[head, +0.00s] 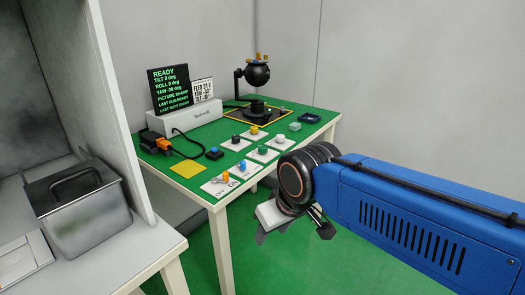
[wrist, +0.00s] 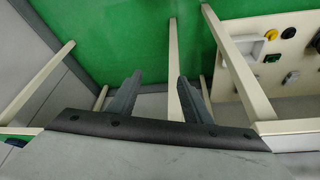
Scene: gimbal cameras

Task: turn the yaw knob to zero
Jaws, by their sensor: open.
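Several small panels with coloured knobs sit on the green-topped table: a black knob (head: 236,138), a yellow knob (head: 254,129), a green knob (head: 263,149), a white knob (head: 280,140) and a blue one (head: 242,165). Their labels are too small to read, so I cannot tell which is yaw. The display (head: 169,88) reads READY, tilt 0, roll 0, yaw -30 deg. The black ball-shaped gimbal camera (head: 257,74) stands at the table's back. My gripper (head: 292,222) is open and empty, in front of the table, apart from the knobs. Its two fingers show in the wrist view (wrist: 157,97).
A white box (head: 188,121) and a card (head: 202,90) stand near the display. An orange-and-black plug with cable (head: 155,142) lies by a yellow square (head: 188,170). A lidded metal bin (head: 80,210) stands on the left bench. The green floor (head: 205,250) between is clear.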

